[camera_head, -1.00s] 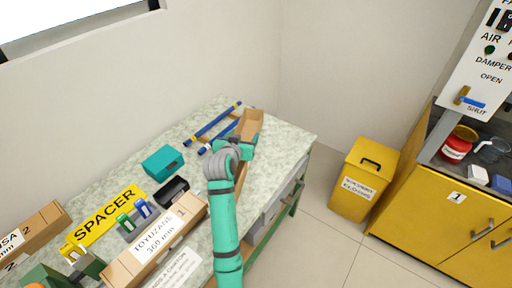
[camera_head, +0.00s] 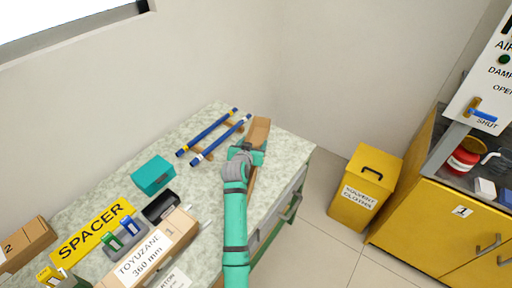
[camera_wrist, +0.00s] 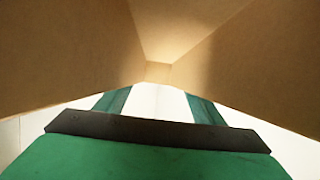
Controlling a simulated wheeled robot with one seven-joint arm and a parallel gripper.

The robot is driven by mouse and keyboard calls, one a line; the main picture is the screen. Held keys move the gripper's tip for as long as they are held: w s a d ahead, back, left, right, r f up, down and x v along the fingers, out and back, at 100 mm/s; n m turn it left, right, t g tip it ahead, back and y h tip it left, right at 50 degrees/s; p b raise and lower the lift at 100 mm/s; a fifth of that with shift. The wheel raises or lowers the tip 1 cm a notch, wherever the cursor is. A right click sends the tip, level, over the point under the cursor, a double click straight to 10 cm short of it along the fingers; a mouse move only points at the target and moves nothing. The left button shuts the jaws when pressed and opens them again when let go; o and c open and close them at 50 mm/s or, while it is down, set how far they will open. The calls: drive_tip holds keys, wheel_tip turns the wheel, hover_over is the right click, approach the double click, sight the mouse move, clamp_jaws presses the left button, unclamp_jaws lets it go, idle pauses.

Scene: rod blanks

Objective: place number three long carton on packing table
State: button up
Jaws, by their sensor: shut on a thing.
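A long brown carton (camera_head: 259,131) is at the far right end of the speckled packing table (camera_head: 290,150). It lies lengthwise along the table's right edge, and my arm hides part of it. My gripper (camera_head: 245,155) is shut on the carton at its middle. In the wrist view the inside of the carton (camera_wrist: 70,50) fills the upper picture and looks empty. The green fingers (camera_wrist: 205,108) run to it. I cannot tell whether the carton rests on the table top or hangs just above it. No number shows on it.
Two blue rods (camera_head: 222,140) lie on wooden supports left of the carton. A teal box (camera_head: 153,174), a black tray (camera_head: 161,207), a "SPACER" sign (camera_head: 93,231) and a carton labelled 1 (camera_head: 150,255) stand nearer. A yellow bin (camera_head: 365,188) stands on the floor to the right.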

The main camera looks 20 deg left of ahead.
drive_tip(key=shift+w+f, duration=0.1)
drive_tip(key=shift+f, duration=0.25)
drive_tip(key=f, duration=0.2)
drive_tip(key=shift+w+a+f, duration=0.1)
drive_tip(key=shift+w+f, duration=0.2)
drive_tip(key=shift+d+f, duration=0.2)
drive_tip(key=shift+f, duration=0.05)
drive_tip(key=shift+s+a, duration=0.2)
drive_tip(key=o, duration=1.1)
drive_tip(key=shift+d, duration=0.1)
drive_tip(key=shift+c, duration=0.2)
drive_tip(key=shift+r, duration=0.1)
drive_tip(key=v, duration=1.2)
